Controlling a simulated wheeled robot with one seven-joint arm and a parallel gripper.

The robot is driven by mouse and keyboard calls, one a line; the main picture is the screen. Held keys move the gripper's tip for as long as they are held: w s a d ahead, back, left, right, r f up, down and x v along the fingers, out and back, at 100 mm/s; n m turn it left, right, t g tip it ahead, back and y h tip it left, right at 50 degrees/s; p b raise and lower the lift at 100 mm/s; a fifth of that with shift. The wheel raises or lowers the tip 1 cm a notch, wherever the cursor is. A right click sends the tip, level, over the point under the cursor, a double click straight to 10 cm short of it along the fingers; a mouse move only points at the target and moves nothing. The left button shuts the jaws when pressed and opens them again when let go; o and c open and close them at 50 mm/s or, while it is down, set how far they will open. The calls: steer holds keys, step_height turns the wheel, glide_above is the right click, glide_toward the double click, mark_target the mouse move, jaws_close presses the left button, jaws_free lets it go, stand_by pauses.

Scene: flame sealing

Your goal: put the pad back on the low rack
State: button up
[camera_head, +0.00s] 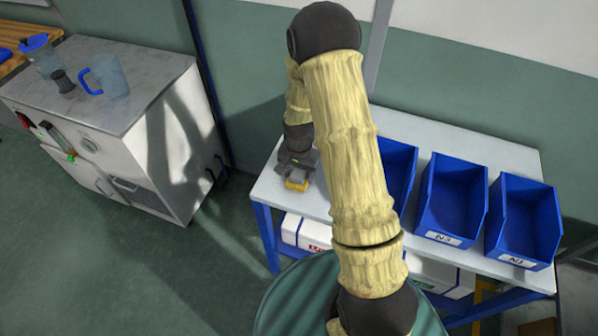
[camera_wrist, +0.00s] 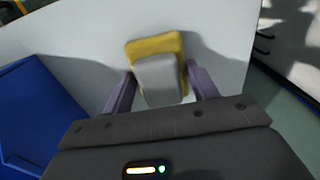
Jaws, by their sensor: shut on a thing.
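The pad (camera_wrist: 174,46) has a yellow base and a grey block on top. In the wrist view it sits between the two purple fingers of my gripper (camera_wrist: 160,82), which is shut on it. In the head view my gripper (camera_head: 297,165) points down at the left end of the white table (camera_head: 262,186), with the yellow of the pad (camera_head: 297,185) under it. I cannot tell whether the pad touches the tabletop or hangs just above it. No rack is clearly recognisable; my arm hides part of the table.
Blue bins (camera_head: 452,200) stand along the table to the right. White boxes (camera_head: 306,232) lie on a shelf below. A white cabinet (camera_head: 150,135) with jugs (camera_head: 104,77) stands at left, across open floor. A green round top (camera_head: 290,300) is in front.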

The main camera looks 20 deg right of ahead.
mark_target(299, 172)
steer(key=o, duration=0.9)
steer(key=shift+o, duration=0.2)
step_height(299, 172, up, 12)
steer(key=shift+r, duration=0.15)
steer(key=s+r+n+t, duration=0.1)
steer(key=s+r+n, duration=0.2)
steer(key=s, duration=0.4)
steer(key=s+r+n+t, duration=0.1)
steer(key=s+r+n, duration=0.3)
steer(key=s, duration=0.3)
steer(key=shift+s+t, duration=0.15)
steer(key=shift+t, duration=0.15)
steer(key=shift+r, duration=0.1)
